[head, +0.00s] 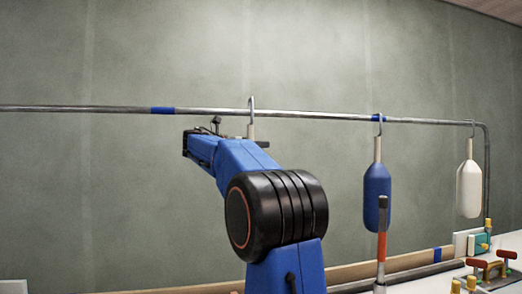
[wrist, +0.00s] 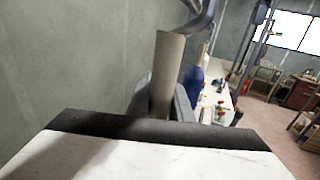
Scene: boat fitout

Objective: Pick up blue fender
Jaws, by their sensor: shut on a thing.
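My gripper (wrist: 163,96) is shut on a beige upright stem (wrist: 167,65) with a grey metal hook above it. In the head view this stem (head: 250,131) hangs by its hook over the rail (head: 310,115), behind my arm. The body below the stem is hidden, so I cannot tell its colour. A blue fender (head: 377,190) hangs from the rail by its own hook, at a blue band, to the right of my gripper. A blue fender (wrist: 197,80) also shows beyond the jaws in the wrist view.
A white fender (head: 469,190) hangs near the rail's right bend. Another blue band (head: 163,110) marks an empty stretch of rail at left. A tool with an orange shaft (head: 382,247) stands before the blue fender. Red-handled fittings (head: 492,266) sit on the bench at lower right.

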